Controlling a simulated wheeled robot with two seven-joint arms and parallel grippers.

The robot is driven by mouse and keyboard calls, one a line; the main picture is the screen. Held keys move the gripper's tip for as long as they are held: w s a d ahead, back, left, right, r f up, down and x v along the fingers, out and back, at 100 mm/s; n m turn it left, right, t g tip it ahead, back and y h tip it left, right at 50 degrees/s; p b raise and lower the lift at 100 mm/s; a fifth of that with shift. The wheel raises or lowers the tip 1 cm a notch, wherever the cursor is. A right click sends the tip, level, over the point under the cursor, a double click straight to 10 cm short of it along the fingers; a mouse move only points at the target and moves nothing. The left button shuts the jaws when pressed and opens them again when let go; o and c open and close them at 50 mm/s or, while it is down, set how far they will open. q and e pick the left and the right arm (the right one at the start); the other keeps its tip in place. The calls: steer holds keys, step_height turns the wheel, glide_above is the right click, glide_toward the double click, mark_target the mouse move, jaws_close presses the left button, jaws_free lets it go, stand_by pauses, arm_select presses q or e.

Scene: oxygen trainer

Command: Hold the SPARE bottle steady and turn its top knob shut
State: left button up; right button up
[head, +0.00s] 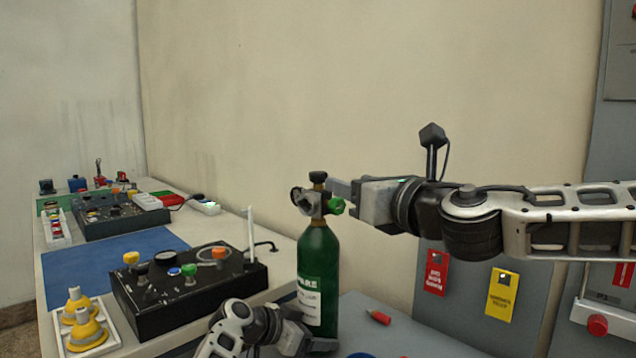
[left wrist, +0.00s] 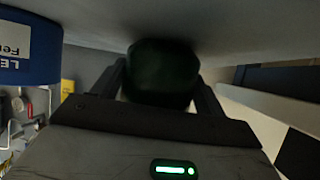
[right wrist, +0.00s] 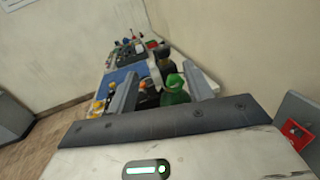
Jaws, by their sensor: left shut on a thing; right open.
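The green SPARE bottle (head: 316,262) stands upright at the table edge, its white label partly readable. On its valve are a dark top knob (head: 318,177) and a green side knob (head: 336,206), which also shows in the right wrist view (right wrist: 175,90). My left gripper (head: 318,344) is shut on the bottle low down; the dark green body (left wrist: 162,75) sits between its fingers in the left wrist view. My right gripper (head: 342,191) is open, level with the valve and close on its right. Its fingers flank the valve in the right wrist view; contact is unclear.
A black control box (head: 190,285) and yellow cones on a white tray (head: 110,338) are left of the bottle. A red-tipped object (head: 378,317) lies right of it. Red and yellow tags (head: 502,295) hang behind. A blue labelled object (left wrist: 28,50) is near my left gripper.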

mark_target(323, 177)
steer(key=x, duration=1.1)
steer(key=shift+w+a+f, duration=0.1)
steer(key=shift+w+f, duration=0.2)
steer(key=c, duration=1)
